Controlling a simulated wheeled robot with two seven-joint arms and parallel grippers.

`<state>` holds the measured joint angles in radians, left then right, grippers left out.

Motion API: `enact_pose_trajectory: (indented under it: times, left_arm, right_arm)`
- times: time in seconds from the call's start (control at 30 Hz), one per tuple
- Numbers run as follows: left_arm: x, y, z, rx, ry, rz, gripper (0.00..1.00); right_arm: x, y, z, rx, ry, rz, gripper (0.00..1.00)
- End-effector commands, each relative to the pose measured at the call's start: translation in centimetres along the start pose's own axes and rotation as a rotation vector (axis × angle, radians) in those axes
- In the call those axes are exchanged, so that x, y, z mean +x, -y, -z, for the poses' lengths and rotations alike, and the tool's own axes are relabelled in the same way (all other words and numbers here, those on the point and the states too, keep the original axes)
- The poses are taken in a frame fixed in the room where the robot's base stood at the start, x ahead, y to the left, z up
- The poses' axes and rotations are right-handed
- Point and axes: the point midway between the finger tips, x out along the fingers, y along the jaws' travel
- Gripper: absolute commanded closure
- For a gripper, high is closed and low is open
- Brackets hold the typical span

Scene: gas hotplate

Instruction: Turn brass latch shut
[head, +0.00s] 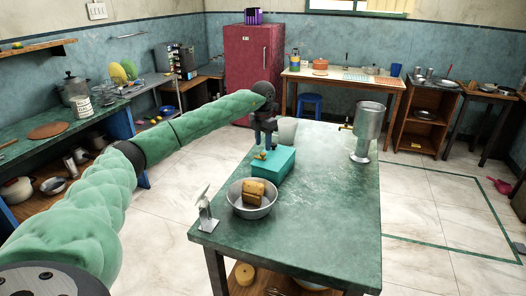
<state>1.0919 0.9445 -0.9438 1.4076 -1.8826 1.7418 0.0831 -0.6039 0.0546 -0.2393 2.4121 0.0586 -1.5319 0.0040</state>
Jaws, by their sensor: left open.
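A teal box (275,164) stands on the green-topped table. A small brass-coloured piece (261,155), which looks like the latch, shows at the left end of the box, just under my left gripper. Its exact position, turned or not, is too small to tell. My left gripper (263,143) points down over that end of the box, with its fingers open. I cannot tell whether the fingers touch the brass piece. My right gripper is out of view.
A metal bowl (240,206) with bread stands in front of the box, beside a small metal stand (207,216). A pale cup (286,131) is behind the box. A tall steel dispenser (367,132) stands at the right. The table's right front (325,225) is clear.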

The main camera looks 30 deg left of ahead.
Motion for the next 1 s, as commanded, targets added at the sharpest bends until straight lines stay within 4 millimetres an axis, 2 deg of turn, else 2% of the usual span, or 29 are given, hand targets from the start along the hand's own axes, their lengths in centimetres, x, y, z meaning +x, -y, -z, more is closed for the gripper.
enact_pose_trajectory:
  times: [0.1, 0.3, 1.0]
  left_arm:
    - [-1.6, 0.0, -0.1, 0.0, 0.002, 0.0, 0.57]
    - [-3.3, 0.0, 0.0, 0.0, 0.0, 0.001, 0.57]
    - [-3.5, 0.0, 0.0, 0.0, -0.001, 0.001, 0.57]
  right_arm:
    - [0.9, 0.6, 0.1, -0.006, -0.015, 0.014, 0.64]
    - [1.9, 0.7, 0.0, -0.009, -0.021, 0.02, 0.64]
    - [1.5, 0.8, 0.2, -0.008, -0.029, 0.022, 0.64]
